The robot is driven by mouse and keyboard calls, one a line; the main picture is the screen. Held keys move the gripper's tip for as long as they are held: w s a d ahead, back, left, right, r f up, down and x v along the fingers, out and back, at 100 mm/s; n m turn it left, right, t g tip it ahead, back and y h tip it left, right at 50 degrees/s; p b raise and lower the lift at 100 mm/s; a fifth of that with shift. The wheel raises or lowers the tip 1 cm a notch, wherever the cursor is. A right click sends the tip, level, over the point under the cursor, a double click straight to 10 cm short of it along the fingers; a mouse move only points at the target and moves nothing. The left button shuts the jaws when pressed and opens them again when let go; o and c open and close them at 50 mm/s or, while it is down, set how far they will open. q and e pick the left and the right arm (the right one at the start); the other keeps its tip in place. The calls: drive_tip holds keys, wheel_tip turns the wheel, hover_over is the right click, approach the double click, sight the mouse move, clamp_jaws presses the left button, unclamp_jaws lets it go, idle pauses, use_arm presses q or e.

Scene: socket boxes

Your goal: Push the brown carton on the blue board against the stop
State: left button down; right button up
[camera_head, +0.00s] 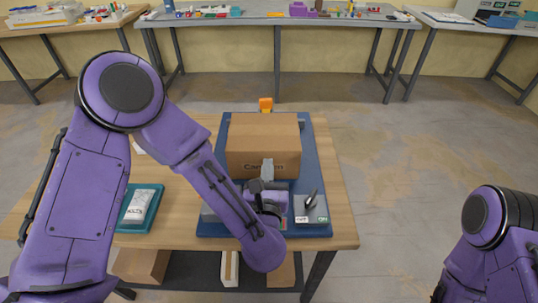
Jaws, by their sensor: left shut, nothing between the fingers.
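The brown carton (263,135) sits on the blue board (325,190) on a wooden table. Printing on its near face is partly hidden by my left gripper. My left gripper (267,165) is shut and empty, its tip at the carton's near face; I cannot tell whether it touches. An orange piece (265,104) stands behind the carton at the board's far edge; it may be part of the stop, which is mostly hidden. My right arm shows at the lower right, but its gripper is out of view.
A grey box with a dark handle (310,207) is at the board's near right. A teal tray with a white packet (138,207) lies left of the board. The wooden table (340,215) is clear right of the board. Cartons stand on a shelf below.

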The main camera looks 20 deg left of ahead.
sight(269, 142)
use_arm(q)
drive_tip(key=x, duration=0.3)
drive_tip(key=shift+p, duration=0.35)
use_arm(e)
drive_tip(key=shift+r, duration=0.65)
use_arm(q)
drive_tip(key=shift+w, duration=0.25)
drive_tip(key=b+x, duration=0.2)
drive_tip(key=x, duration=0.3)
drive_tip(key=shift+w+a, duration=0.25)
drive_tip(key=shift+w, duration=0.1)
drive_tip(key=shift+r, duration=0.15)
use_arm(e)
wheel_tip(269, 142, down, 2)
drive_tip(key=shift+s+f, duration=0.1)
drive_tip(key=shift+s, duration=0.05)
